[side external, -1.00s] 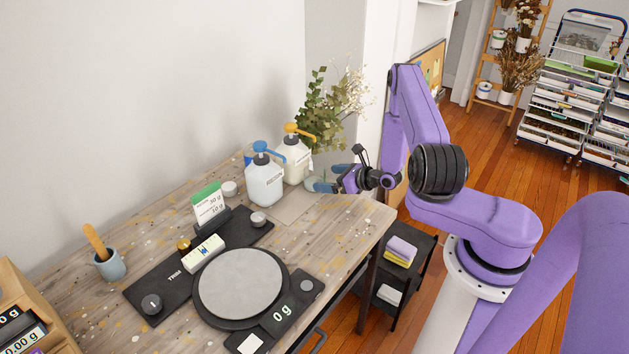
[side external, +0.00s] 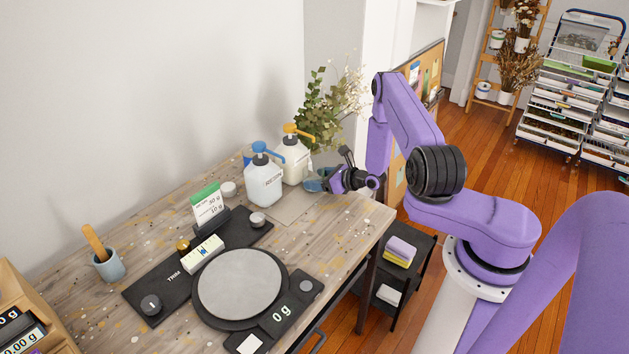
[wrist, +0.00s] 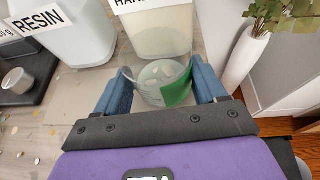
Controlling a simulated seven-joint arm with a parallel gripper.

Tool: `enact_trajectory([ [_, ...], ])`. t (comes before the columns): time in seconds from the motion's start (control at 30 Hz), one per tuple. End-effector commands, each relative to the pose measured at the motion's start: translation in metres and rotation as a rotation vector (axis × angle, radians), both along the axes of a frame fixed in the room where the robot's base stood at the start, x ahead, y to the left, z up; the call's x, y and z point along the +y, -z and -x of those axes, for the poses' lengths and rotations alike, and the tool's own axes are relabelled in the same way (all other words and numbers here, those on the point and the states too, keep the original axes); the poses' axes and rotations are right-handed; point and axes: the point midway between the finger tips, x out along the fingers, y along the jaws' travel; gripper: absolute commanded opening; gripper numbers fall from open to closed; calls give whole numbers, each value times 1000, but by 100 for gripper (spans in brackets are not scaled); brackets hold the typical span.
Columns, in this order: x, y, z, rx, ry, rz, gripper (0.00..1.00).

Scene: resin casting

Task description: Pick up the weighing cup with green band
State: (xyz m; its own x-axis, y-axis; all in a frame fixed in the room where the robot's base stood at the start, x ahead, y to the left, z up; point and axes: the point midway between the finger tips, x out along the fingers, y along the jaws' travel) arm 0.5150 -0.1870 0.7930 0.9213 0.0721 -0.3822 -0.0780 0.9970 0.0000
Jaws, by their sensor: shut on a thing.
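The weighing cup (wrist: 150,92) is a clear cup with a green band (wrist: 178,93) on its right side in the wrist view. My gripper (wrist: 163,88) has one blue finger on each side of the cup and is shut on it. In the side view my gripper (side external: 318,182) is at the back right of the workbench, in front of the pump bottles; its fingers largely hide the cup there. I cannot tell whether the cup's base touches the bench.
The resin bottle with blue pump (side external: 265,184) and the hardener bottle with yellow pump (side external: 294,160) stand close behind the cup. A plant (side external: 328,115) is at the back. The scale (side external: 240,283) reads 0 g in front. A stirring-stick pot (side external: 109,265) is at left.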

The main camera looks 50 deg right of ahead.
Motion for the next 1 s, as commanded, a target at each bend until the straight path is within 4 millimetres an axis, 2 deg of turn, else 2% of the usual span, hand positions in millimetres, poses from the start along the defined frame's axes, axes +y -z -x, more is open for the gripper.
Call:
enact_trajectory([
  [0.47, -1, -10, 0, -1, 0, 1, 34],
  [0.73, 0, -33, 0, -1, 1, 1, 34],
  [1.0, 7, -57, 20, 0, 1, 0, 34],
])
